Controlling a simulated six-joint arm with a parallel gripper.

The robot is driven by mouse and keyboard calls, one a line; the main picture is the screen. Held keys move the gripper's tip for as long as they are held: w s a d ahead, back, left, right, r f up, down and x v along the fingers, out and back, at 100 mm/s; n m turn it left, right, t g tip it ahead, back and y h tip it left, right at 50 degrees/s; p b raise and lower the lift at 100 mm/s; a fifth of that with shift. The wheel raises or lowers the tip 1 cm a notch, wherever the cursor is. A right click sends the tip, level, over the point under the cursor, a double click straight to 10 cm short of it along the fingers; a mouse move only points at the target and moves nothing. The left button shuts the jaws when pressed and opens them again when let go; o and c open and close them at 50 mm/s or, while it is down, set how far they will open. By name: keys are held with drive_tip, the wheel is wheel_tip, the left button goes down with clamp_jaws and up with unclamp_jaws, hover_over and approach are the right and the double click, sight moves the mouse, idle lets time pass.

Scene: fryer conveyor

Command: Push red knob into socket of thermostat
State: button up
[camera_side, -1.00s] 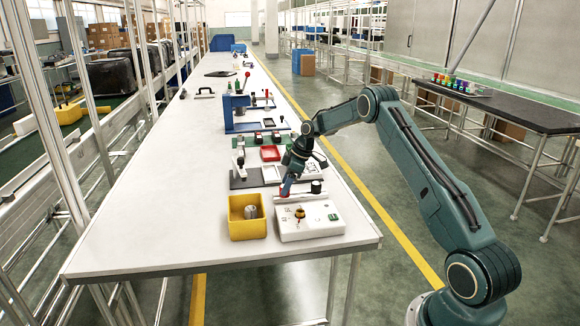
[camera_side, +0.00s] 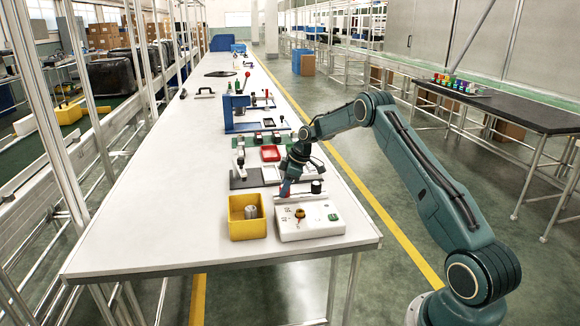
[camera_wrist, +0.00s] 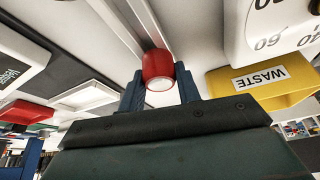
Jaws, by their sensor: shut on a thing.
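The red knob (camera_wrist: 157,66) sits between the two blue fingers of my gripper (camera_wrist: 158,88) in the wrist view, its pale round end facing the camera. My gripper is shut on it. In the side view my gripper (camera_side: 285,189) is low over the table, just behind the thermostat (camera_side: 325,230), a white box with a brass-coloured fitting on top and a green mark. The knob is above and behind that fitting, apart from it. In the wrist view part of the white thermostat with dial numbers (camera_wrist: 285,45) shows at upper right. The inside of the socket cannot be made out.
A yellow waste bin (camera_side: 248,230) with a grey metal piece (camera_side: 251,212) stands left of the thermostat. A rail with a dark cylinder (camera_side: 316,187) lies behind it. A red tray (camera_side: 270,153) and blue fixture (camera_side: 232,113) are farther back. The table's left is clear.

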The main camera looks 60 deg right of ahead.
drive_tip(key=shift+r, duration=0.15)
drive_tip(key=shift+r, duration=2.35)
drive_tip(key=shift+s+r, duration=0.1)
drive_tip(key=shift+s+a+r, duration=0.3)
drive_tip(key=shift+a+r, duration=0.05)
drive_tip(key=shift+r, duration=0.05)
drive_tip(key=s+a+r, duration=0.6)
drive_tip(key=s+a, duration=0.2)
drive_tip(key=s, duration=0.3)
drive_tip(key=shift+a, duration=0.25)
drive_tip(key=shift+s+f, duration=0.1)
drive_tip(key=shift+f, duration=0.25)
drive_tip(key=shift+f, duration=2.5)
